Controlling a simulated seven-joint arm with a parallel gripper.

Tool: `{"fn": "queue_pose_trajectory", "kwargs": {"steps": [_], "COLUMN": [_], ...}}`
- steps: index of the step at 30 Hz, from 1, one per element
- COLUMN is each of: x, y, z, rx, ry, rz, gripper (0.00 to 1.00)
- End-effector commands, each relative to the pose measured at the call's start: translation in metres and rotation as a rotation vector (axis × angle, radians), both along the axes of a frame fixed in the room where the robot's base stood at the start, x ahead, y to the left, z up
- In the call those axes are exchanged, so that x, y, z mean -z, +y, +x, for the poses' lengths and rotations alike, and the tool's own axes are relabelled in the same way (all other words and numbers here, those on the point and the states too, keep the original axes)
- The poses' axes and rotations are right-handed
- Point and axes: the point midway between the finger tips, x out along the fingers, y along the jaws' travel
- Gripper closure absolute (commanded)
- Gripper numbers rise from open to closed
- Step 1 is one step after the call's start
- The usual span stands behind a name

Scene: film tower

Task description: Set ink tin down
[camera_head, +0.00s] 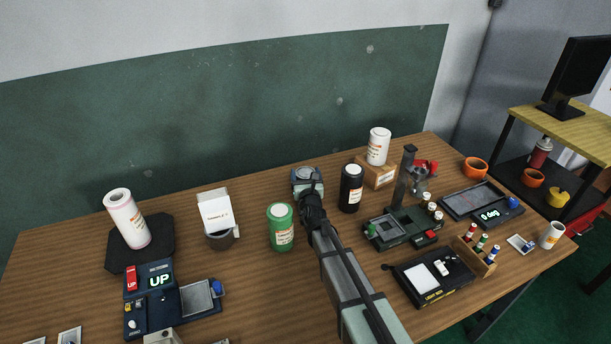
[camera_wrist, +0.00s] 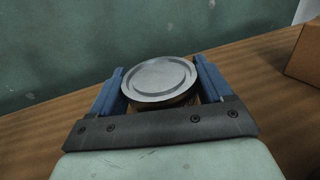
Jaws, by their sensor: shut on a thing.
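The ink tin (camera_wrist: 160,78) is a round silver-lidded tin, seen from above between my fingers in the wrist view. In the head view the tin (camera_head: 305,173) shows at the far end of my arm, near the back of the table. My gripper (camera_wrist: 160,68) is shut on it, with one blue finger on each side. The lid looks about level. The tin's lower part is mostly hidden by the gripper, so I cannot tell whether it touches the table or hangs just above.
A green bottle (camera_head: 281,228) stands left of my gripper and a black bottle (camera_head: 351,190) stands right. Behind that, a white bottle (camera_head: 378,146) sits on a cardboard box (camera_head: 381,177). A dark device (camera_head: 402,226) is farther right.

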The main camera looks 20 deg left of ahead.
Motion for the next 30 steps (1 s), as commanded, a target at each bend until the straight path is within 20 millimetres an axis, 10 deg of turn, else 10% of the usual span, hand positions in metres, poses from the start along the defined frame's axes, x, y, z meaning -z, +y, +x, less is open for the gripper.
{"fn": "queue_pose_trajectory", "kwargs": {"steps": [5,6,11,30], "x": [0.003,0.003,0.003,-0.001], "y": [0.0,0.0,0.0,-0.014], "z": [0.0,0.0,0.0,-0.024], "rx": [0.001,0.0,0.0,0.0], "ry": [-0.001,0.0,0.0,0.001], "rz": [0.0,-0.001,-0.001,0.0], "gripper": [0.65,0.17,0.02,0.0]}}
